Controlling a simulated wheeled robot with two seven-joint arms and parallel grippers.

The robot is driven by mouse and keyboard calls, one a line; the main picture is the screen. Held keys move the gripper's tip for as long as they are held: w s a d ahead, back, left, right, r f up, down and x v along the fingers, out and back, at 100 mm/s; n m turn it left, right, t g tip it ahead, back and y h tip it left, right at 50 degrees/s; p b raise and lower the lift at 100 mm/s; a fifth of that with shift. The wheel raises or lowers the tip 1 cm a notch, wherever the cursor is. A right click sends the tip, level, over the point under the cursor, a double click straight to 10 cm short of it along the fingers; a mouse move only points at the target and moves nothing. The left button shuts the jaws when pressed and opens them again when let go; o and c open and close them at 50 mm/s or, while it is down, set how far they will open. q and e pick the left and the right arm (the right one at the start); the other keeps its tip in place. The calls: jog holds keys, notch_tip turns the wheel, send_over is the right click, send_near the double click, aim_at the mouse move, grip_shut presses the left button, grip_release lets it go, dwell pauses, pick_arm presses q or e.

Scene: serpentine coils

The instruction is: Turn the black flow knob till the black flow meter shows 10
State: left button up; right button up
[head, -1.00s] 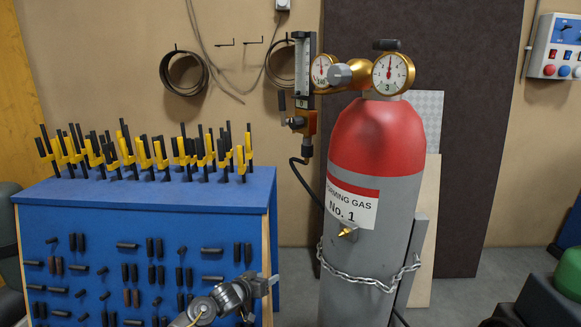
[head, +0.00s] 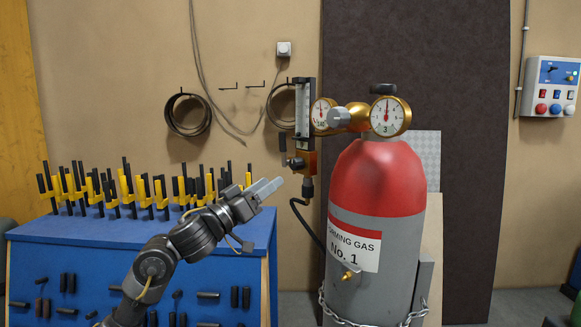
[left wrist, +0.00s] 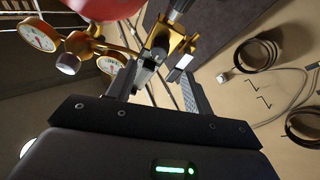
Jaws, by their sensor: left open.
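The black flow meter (head: 302,108) is an upright black-framed column with a pale scale, mounted left of the gold regulator in the head view. Its reading is too small to tell. The black flow knob (head: 296,163) appears on the brass valve block at the meter's foot. My left gripper (head: 272,186) is open and empty, just below and left of the knob, pointing up and right. In the left wrist view, the brass valve block (left wrist: 174,46) shows past the fingertips, with dark valve parts between the fingers. Contact is not visible. My right gripper is out of view.
A red-topped gas cylinder (head: 378,178) stands right of the meter, with two round gauges above. A black hose (head: 303,215) curves below the valve. A blue rack (head: 130,232) with several yellow-black clamps stands at left. Wire coils (head: 187,115) hang behind.

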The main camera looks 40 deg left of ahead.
aim_at(292, 167)
pick_arm(q)
jog(key=p+x, duration=0.2)
jog(key=x, duration=0.5)
jog(key=shift+w+r, duration=0.15)
jog(key=shift+w, duration=0.1)
jog(key=shift+w+d+r, duration=0.1)
jog(key=shift+w+d, duration=0.05)
jog(key=shift+w, duration=0.45)
jog(key=shift+c, duration=0.4)
jog(key=c, duration=0.9)
